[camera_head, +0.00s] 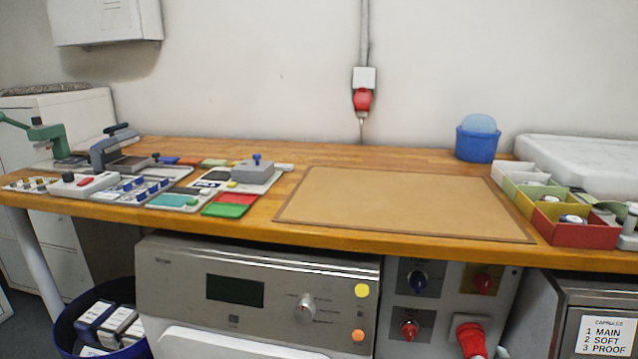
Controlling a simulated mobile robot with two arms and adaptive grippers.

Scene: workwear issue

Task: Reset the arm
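Neither of my grippers shows in the head view, and no part of my arms can be made out. The wooden worktop (400,157) runs across the view. A flat brown mat (400,203) with a darker border lies on it, bare, right of the middle.
On the left stand a green press (48,138), a grey clamp device (112,150), and several small panels and coloured pads (230,204). A blue tub (477,143) stands at the back. Coloured boxes (572,234) line the right. A blue bin (68,330) stands below the worktop.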

